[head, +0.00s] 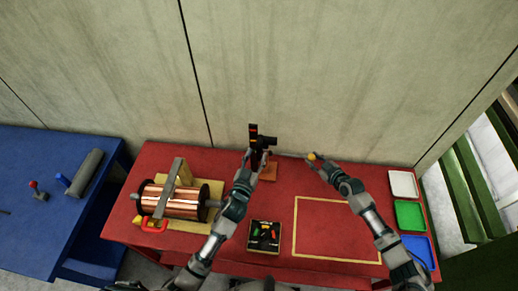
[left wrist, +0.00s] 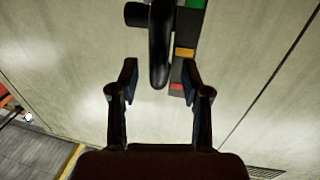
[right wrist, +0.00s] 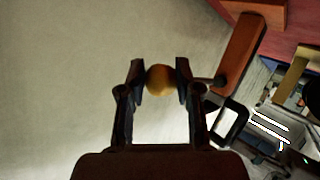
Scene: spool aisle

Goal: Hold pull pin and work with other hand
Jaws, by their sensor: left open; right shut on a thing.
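My right gripper (head: 312,160) is shut on a round yellow-orange knob, the pull pin's knob by its look. The knob (right wrist: 160,79) sits between both fingertips in the right wrist view. My left gripper (head: 256,154) is open at the dark upright device on the back of the red table. In the left wrist view a black curved handle (left wrist: 159,50) hangs ahead of and between the open fingers (left wrist: 158,85). A dark bar with green, yellow and red marks (left wrist: 184,55) is beside it. I cannot tell whether the fingers touch the handle.
The red table (head: 285,185) bears a copper spool (head: 172,200) at left, a black panel with coloured parts (head: 264,236), and a yellow-outlined square. White (head: 403,184), green (head: 409,215) and blue (head: 417,250) trays line the right edge. A wall stands behind.

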